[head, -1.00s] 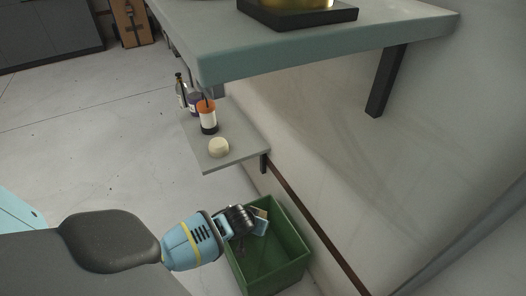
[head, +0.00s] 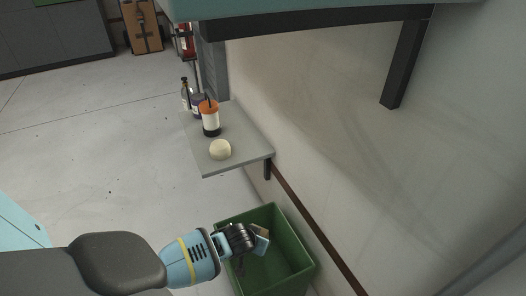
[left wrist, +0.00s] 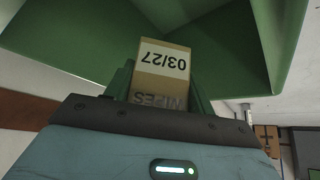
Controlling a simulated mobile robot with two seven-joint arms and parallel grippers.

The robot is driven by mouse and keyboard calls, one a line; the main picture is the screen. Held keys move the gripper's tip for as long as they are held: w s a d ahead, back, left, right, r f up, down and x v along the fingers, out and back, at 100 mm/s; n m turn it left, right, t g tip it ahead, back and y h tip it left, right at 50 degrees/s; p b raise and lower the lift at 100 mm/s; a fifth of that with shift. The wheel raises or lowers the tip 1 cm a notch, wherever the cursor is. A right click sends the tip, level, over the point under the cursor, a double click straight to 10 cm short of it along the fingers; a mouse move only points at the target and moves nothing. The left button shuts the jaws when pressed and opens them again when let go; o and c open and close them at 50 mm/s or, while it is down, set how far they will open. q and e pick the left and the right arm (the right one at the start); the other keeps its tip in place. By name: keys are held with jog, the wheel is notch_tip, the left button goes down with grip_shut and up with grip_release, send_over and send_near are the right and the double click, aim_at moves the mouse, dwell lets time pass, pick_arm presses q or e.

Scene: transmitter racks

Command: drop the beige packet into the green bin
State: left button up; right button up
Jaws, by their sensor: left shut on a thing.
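The green bin (head: 306,268) stands on the floor against the wall, open at the top. My left gripper (head: 259,240) is over the bin's opening in the head view. It is shut on the beige packet (head: 263,236), which shows only as a small piece at the fingertips there. In the left wrist view the packet (left wrist: 162,62) sits between the fingers, with "03/27" and "WIPES" printed upside down. The green bin walls (left wrist: 235,50) surround it in that view. I cannot tell how deep the packet is relative to the rim. My right gripper is not in view.
A larger shelf (head: 330,22) overhangs at the top. Floor to the left is clear.

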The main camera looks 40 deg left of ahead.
pick_arm(q)
jog(key=shift+r, duration=0.1)
jog(key=o, duration=1.1)
jog(key=shift+s+r, duration=0.1)
jog(key=shift+r, duration=0.05)
jog(key=p+v, duration=0.4)
jog(key=v, duration=0.3)
jog(key=shift+d+r, duration=0.1)
jog(key=shift+r, duration=0.05)
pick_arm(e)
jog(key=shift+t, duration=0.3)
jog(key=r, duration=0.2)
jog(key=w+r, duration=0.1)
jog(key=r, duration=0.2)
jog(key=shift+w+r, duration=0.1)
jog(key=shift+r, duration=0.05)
